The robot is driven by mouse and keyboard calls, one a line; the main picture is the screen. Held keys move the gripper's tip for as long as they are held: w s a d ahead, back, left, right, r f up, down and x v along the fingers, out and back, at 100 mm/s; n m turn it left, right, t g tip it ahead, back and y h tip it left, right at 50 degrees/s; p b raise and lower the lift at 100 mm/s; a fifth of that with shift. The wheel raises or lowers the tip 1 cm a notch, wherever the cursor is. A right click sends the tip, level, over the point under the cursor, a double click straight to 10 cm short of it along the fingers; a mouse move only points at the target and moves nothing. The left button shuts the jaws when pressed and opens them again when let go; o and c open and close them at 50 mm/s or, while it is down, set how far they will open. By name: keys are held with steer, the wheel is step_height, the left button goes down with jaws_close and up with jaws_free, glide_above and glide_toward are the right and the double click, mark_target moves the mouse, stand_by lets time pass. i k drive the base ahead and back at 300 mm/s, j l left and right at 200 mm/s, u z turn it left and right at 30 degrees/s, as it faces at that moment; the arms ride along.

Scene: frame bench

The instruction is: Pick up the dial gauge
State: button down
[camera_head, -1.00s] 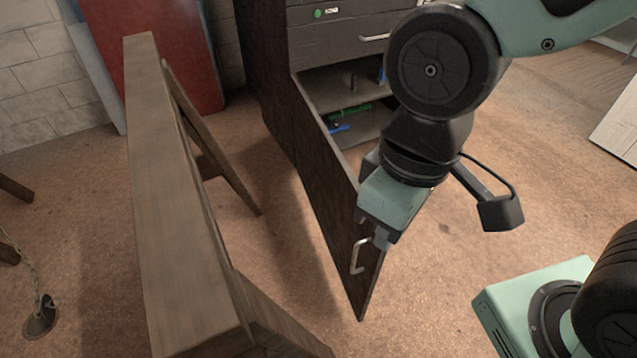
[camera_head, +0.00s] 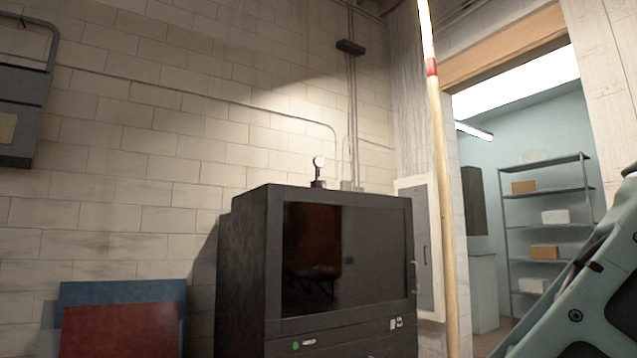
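Part of my pale green arm is at the right edge.
A pale pole (camera_head: 439,180) with a red band rises right of the cabinet. Red and blue panels (camera_head: 120,328) lean against the brick wall at left. A grey wall box (camera_head: 18,118) hangs upper left. A doorway at right shows shelves (camera_head: 545,227).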

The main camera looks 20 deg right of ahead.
mark_target(318, 162)
steer(key=z, duration=0.3)
steer(key=i+l+z, duration=0.15)
steer(key=l, duration=0.2)
steer(key=l+z, duration=0.2)
steer(key=l, duration=0.15)
steer(key=i+l+z, duration=0.15)
steer(key=l, duration=0.2)
steer(key=i+l+z, duration=0.55)
steer(key=i+l, duration=0.35)
steer(key=i, duration=0.15)
steer(key=i+u, duration=0.35)
steer(key=i+l+u, duration=0.3)
steer(key=i+j+u, duration=0.1)
steer(key=i+u, duration=0.2)
steer(key=u, duration=0.15)
steer(key=i+u, duration=0.3)
steer(key=u, duration=0.15)
steer(key=i+l+u, duration=0.2)
steer(key=u, duration=0.3)
steer(key=i+l+u, duration=0.25)
steer(key=u, duration=0.2)
steer(key=i+l, duration=0.05)
steer(key=i, duration=0.05)
